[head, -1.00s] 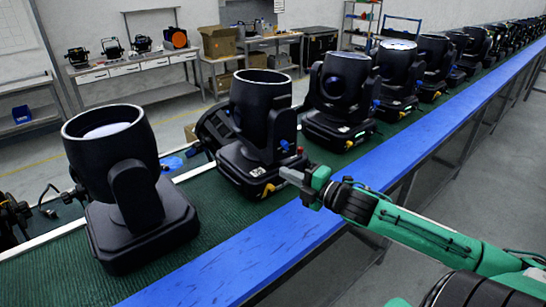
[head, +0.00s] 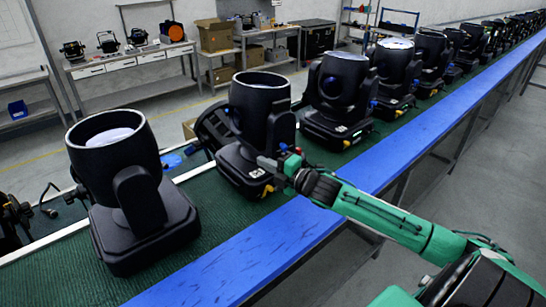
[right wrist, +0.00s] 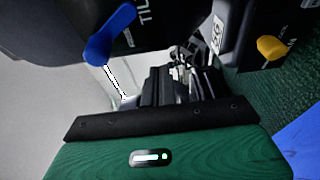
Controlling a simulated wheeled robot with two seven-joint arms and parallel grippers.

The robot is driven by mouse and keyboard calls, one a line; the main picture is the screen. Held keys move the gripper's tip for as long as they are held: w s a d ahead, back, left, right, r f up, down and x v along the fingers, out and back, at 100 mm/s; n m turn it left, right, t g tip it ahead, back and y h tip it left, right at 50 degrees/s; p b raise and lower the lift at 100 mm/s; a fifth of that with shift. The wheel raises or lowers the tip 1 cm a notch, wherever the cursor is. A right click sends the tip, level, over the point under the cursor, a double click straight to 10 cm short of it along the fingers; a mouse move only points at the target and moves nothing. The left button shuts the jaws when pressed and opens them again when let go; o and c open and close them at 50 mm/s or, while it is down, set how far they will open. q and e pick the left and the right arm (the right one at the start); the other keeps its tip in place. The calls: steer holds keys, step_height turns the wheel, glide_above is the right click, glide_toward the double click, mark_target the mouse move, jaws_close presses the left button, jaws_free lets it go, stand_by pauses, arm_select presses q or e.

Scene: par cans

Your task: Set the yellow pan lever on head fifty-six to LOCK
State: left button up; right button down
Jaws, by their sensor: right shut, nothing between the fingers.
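The moving head (head: 262,125) in front of my right gripper stands on the green belt; I cannot read a number on it. Its yellow pan lever (head: 268,188) shows small at the base, and larger at the upper right of the right wrist view (right wrist: 271,47). A blue lever (right wrist: 110,35) sits beside "TIL" lettering; the rest of that word is cut off. My right gripper (head: 266,163) is shut and empty, with its tips close to the head's base, above the yellow lever. Whether it touches the head, I cannot tell. My left gripper is out of view.
A larger black head (head: 130,200) stands to the left on the belt (head: 225,215). Another head (head: 338,95) and several more line up behind to the right. The blue rail (head: 260,250) runs along the belt's near edge. The grey floor on the right is clear.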

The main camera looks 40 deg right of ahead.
mark_target(274, 157)
steer(key=shift+s+d+p, duration=0.1)
steer(key=shift+d+p, duration=0.2)
steer(key=shift+d, duration=0.85)
steer(key=shift+d, duration=0.1)
steer(key=shift+s+d+n+g+y+b, duration=0.25)
steer(key=shift+d+n+g+y+b, duration=0.15)
steer(key=shift+d+n+y+b, duration=0.6)
steer(key=shift+s+d, duration=0.1)
